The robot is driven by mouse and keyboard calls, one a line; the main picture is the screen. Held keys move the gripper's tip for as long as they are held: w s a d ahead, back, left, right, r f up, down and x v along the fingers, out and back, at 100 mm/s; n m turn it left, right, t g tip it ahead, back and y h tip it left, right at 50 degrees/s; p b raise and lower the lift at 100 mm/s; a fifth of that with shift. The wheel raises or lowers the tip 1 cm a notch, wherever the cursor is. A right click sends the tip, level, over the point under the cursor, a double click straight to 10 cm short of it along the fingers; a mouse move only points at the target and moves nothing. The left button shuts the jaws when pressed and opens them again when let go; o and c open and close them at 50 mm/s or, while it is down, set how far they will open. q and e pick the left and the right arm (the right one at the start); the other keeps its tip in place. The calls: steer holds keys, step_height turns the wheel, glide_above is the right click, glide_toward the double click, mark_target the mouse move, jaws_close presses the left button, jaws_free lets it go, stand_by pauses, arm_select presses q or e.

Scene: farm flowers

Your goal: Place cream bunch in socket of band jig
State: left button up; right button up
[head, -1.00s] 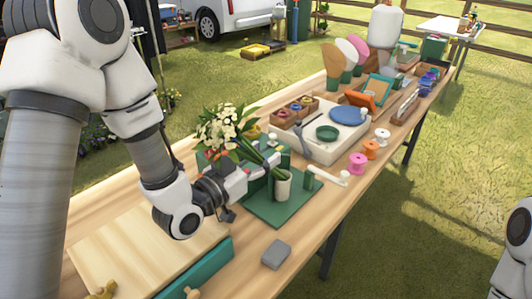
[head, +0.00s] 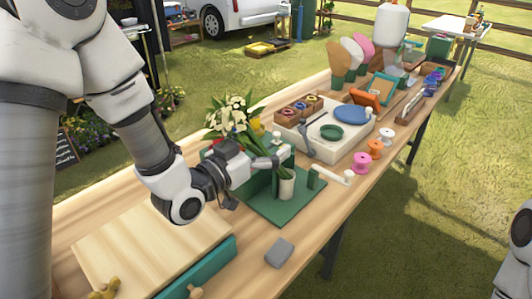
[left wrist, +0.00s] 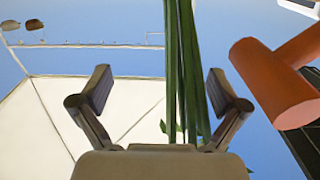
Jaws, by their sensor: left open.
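The cream bunch (head: 232,114) has white-cream flowers and green leaves, and it leans above the green band jig (head: 282,208). A pale cup-like socket (head: 286,189) stands on the jig. My left gripper (head: 268,163) is beside the stems, just above the socket. In the left wrist view, the stems (left wrist: 186,70) pass between the spread fingers of my open left gripper (left wrist: 160,92), with gaps on both sides. The gripper hides the lower stems in the head view, so I cannot tell whether they are inside the socket. My right gripper is out of view.
A white arm (head: 335,176) sticks out at the jig's right. A grey block (head: 279,253) lies in front, a wooden board (head: 150,245) at left. Behind are a white tray (head: 330,148) and spools (head: 361,162). An orange-red cylinder (left wrist: 275,85) is near in the wrist view.

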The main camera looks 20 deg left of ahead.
arm_select(q)
step_height(320, 180, up, 7)
steer(key=shift+d, duration=0.25)
steer(key=shift+s, duration=0.1)
steer(key=c, duration=1.6)
